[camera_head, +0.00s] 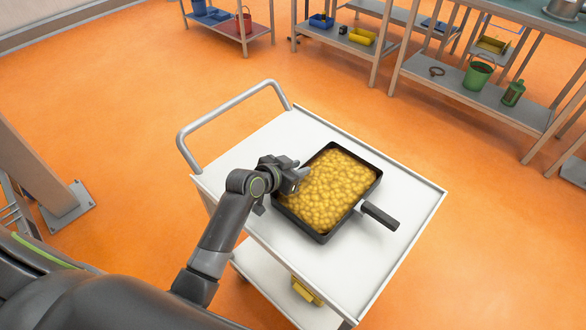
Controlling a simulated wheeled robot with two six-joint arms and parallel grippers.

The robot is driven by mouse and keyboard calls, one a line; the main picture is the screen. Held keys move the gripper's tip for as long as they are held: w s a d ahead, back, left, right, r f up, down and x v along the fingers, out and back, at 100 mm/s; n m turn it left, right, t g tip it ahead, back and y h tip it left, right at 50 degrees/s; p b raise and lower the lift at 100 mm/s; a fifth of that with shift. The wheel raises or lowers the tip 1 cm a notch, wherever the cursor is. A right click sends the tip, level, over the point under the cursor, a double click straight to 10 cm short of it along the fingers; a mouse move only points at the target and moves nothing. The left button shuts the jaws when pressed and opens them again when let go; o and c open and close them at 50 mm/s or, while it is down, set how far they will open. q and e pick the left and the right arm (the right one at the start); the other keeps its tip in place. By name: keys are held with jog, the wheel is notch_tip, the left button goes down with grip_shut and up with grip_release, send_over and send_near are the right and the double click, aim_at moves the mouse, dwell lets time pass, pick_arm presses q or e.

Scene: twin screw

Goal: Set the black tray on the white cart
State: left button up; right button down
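The black tray (324,238), filled with yellow lumpy pieces, is over the top of the white cart (395,262) and looks to rest on it. It lies at an angle, inside the top's edges. A dark handle (380,215) sticks out from its right side. My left gripper (300,174) is at the tray's left edge, touching or very close to it. Its fingers are small and partly hidden, so I cannot tell whether they are shut on a handle there. My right gripper does not show.
The cart has a grey push rail (228,103) at its left end and a lower shelf (262,272) with a yellow thing (306,291). Metal shelves (490,97) with bins and buckets stand at the back. Orange floor (120,85) is clear around the cart.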

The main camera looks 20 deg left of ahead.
pick_arm(q)
notch_tip(320, 180, up, 6)
send_over(269, 194)
jog(key=shift+f, duration=0.1)
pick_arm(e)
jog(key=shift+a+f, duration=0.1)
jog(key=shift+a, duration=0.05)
pick_arm(q)
jog(key=shift+a, duration=0.1)
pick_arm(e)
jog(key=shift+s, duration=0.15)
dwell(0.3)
